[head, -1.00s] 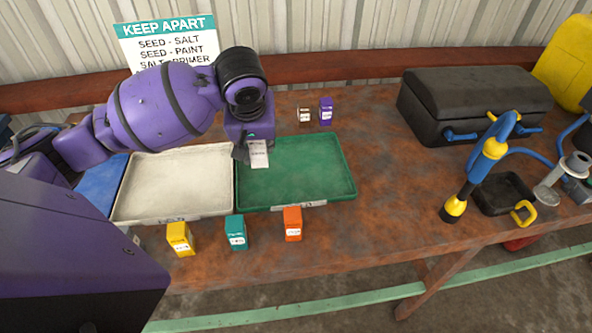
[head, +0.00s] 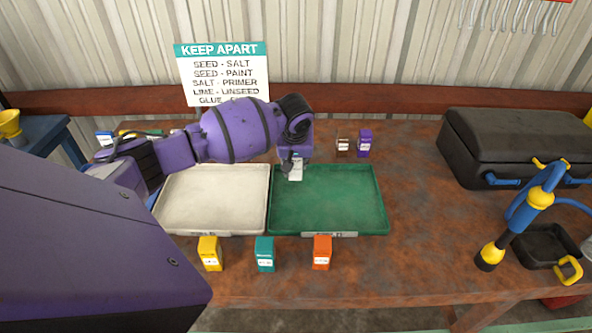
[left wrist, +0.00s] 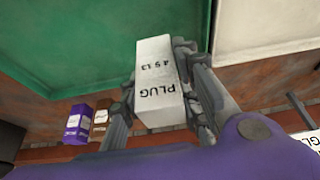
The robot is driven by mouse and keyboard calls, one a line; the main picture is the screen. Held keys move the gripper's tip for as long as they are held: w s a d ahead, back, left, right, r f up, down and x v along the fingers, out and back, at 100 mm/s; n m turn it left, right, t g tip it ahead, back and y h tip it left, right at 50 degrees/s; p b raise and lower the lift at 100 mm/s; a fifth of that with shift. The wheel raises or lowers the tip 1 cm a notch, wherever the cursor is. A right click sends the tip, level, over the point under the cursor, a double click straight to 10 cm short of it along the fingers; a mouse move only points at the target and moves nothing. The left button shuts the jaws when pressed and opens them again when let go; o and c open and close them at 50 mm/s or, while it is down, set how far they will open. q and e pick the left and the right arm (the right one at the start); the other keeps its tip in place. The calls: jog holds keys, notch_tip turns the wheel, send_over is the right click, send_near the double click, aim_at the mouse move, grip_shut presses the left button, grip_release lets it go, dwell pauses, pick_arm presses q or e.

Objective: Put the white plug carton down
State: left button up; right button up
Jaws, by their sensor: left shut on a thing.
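My left gripper (head: 293,167) is shut on the white plug carton (head: 295,171). The carton is near the back left corner of the green tray (head: 330,200). In the left wrist view the carton (left wrist: 158,82) sits between the two fingers, and its face reads "PLUG 4513". The green tray (left wrist: 80,40) shows beside it there. I cannot tell whether the carton touches the tray floor. The visible part of the green tray is empty. My right gripper is not in view.
An empty white tray (head: 215,200) adjoins the green tray's left side. Yellow (head: 210,254), teal (head: 265,254) and orange (head: 321,253) cartons stand in front. Brown (head: 343,147) and purple (head: 364,143) cartons stand behind. A black case (head: 515,145) is at right. A "KEEP APART" sign (head: 222,75) stands behind.

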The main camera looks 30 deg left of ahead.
aim_at(295, 171)
pick_arm(q)
jog(key=shift+w+a+f, duration=0.1)
jog(key=shift+w+f, duration=0.1)
jog(key=shift+f, duration=1.5)
jog(key=shift+f, duration=0.15)
jog(key=o, duration=1.2)
jog(key=shift+c, duration=0.2)
jog(key=v, duration=1.2)
